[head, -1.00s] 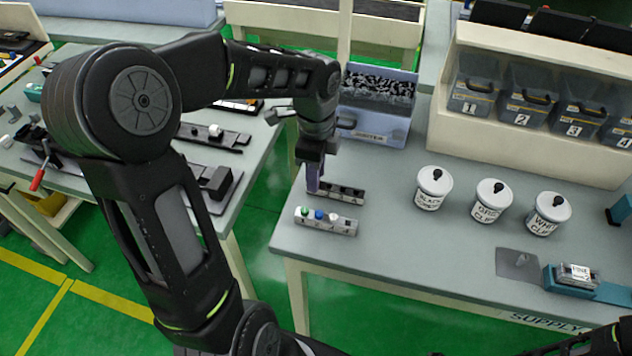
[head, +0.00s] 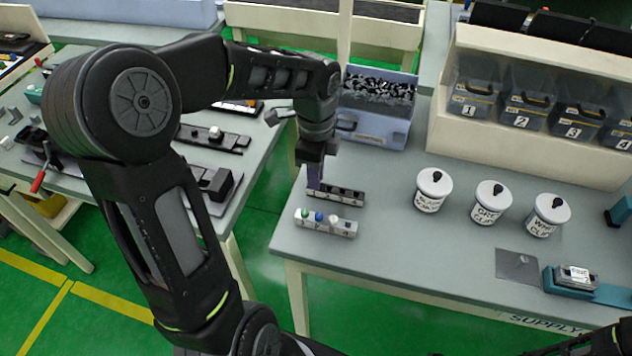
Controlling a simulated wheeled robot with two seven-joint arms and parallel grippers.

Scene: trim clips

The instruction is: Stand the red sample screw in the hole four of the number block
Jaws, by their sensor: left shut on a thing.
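The number block (head: 343,230) is a light grey bar near the left end of the supply table. A green, a blue and a white screw stand in its first three holes; the fourth, at the right end, looks empty. A dark bar with several holes (head: 345,194) lies just behind it. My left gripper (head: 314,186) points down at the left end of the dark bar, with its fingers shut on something. The thing between the fingers is hidden; no red screw shows elsewhere on this table. My right gripper is not in view.
Three white lidded jars (head: 487,203) stand right of the blocks. A blue bin of dark parts (head: 378,108) is behind, and a rack of numbered bins (head: 528,103) at the back right. A grey mat (head: 517,265) and a teal fixture (head: 570,279) lie at the front right.

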